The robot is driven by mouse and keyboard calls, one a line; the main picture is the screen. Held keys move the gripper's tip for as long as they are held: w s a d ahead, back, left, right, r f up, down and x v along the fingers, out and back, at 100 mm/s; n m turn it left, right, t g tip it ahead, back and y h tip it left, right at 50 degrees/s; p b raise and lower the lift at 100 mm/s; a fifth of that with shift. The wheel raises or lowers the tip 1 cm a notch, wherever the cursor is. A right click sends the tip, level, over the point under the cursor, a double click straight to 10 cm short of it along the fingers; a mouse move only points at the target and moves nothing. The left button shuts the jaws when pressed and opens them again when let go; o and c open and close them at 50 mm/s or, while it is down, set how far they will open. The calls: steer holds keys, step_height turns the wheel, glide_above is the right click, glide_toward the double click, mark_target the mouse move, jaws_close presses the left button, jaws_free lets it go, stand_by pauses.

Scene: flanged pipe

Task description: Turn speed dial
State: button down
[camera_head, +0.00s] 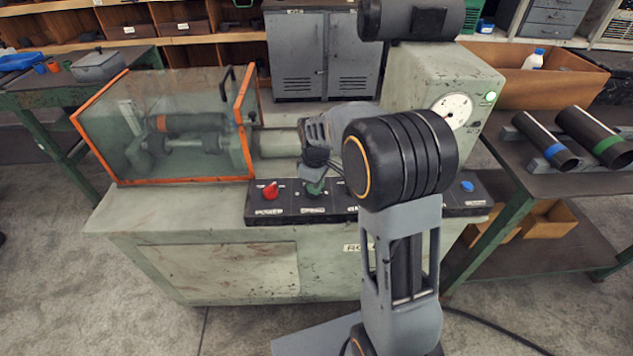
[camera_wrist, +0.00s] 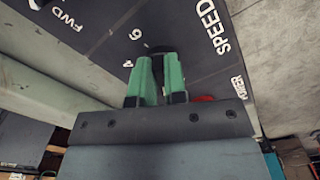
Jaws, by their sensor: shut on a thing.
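The speed dial (camera_wrist: 158,49) is a small dark knob on the black control panel (camera_wrist: 105,38), beside the printed SPEED label and the numbers 4 and 6. My gripper (camera_wrist: 160,62) is shut on it from above with its two green fingers, which hide most of the dial. In the head view, my gripper (camera_head: 316,186) is over the panel on the front of the pale green machine, just right of the red power knob (camera_head: 270,190). The dial itself is hidden there by my gripper.
A clear guard with an orange frame (camera_head: 118,183) stands left behind the panel. A round white gauge (camera_head: 453,110) and a lit green lamp (camera_head: 490,97) are at the right. A blue button (camera_head: 467,186) is at the panel's right end. Pipes (camera_head: 545,140) lie on the right table.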

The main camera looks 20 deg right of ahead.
steer(key=m, duration=0.4)
steer(key=m+p, duration=0.1)
steer(key=m, duration=0.1)
steer(key=shift+s+a, duration=0.2)
steer(key=shift+a, duration=0.1)
steer(key=shift+m, duration=0.3)
steer(key=c, duration=1.2)
jaws_free()
steer(key=shift+o, duration=0.2)
step_height(320, 180, up, 14)
steer(key=p, duration=0.1)
